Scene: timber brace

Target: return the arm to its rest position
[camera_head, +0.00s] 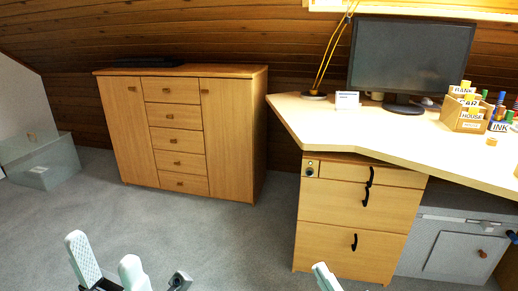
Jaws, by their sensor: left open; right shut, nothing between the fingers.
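My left gripper (105,253) shows at the bottom left edge, low over the grey carpet. Its two pale fingers stand apart, with nothing between them. My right gripper (322,271) shows only as a pale fingertip at the bottom edge, right of the middle, in front of the desk's drawer unit. It is shut and holds nothing that I can see. Most of both arms is out of view, below the picture.
A wooden cabinet (178,130) stands against the timber wall. The desk (390,135) with monitor (410,62), labelled boxes (466,112) and drawer unit (355,215) is on the right. A glass box (40,162) sits far left. The carpet (200,230) between is clear.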

